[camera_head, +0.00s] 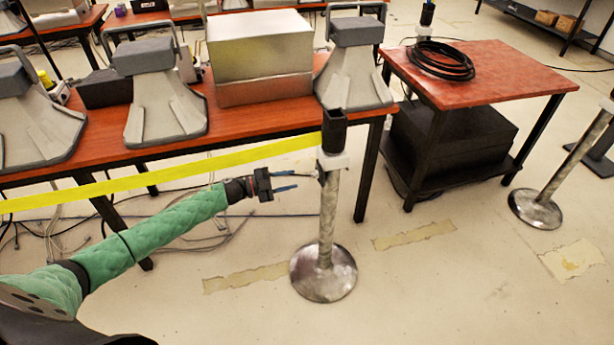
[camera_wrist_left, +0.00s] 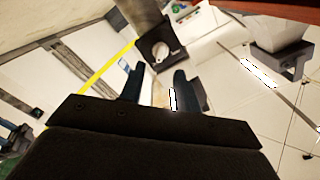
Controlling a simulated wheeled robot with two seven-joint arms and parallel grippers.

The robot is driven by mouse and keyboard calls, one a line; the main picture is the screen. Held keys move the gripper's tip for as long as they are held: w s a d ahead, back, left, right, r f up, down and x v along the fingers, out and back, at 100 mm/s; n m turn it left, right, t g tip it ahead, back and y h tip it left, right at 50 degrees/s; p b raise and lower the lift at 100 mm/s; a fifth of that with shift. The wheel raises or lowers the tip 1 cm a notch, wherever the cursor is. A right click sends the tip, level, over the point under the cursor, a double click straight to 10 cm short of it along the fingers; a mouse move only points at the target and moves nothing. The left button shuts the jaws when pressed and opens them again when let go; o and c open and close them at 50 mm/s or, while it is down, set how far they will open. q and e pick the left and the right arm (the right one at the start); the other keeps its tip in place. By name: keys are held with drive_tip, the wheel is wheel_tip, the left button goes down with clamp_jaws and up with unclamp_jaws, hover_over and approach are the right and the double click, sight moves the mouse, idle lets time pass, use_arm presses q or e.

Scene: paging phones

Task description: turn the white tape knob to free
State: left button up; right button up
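The stanchion post (camera_head: 327,215) stands upright on a round metal base, with a black head (camera_head: 334,131) and a pale block (camera_head: 334,161) below it. Yellow tape (camera_head: 170,173) runs from the head to the left. My left gripper (camera_head: 300,181) points at the post from the left, slightly below the block. Its two fingers are apart, with nothing between them in the wrist view (camera_wrist_left: 155,74). My right gripper is not in view.
A long red-brown table (camera_head: 228,123) holding grey devices and a metal box (camera_head: 262,52) stands behind the tape. A red side table (camera_head: 485,75) with coiled black cable (camera_head: 441,60) stands behind to the right. Another post (camera_head: 540,205) is far right. Floor around the base is clear.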

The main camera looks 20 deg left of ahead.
sight(312, 175)
use_arm(q)
drive_tip(key=p+x, duration=0.1)
drive_tip(key=x, duration=0.4)
drive_tip(key=shift+r, duration=0.1)
drive_tip(key=shift+w+d, duration=0.45)
drive_tip(key=shift+d, duration=0.1)
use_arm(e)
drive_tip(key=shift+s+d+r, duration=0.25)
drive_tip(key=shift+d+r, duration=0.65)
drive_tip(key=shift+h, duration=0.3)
use_arm(q)
drive_tip(key=c, duration=0.7)
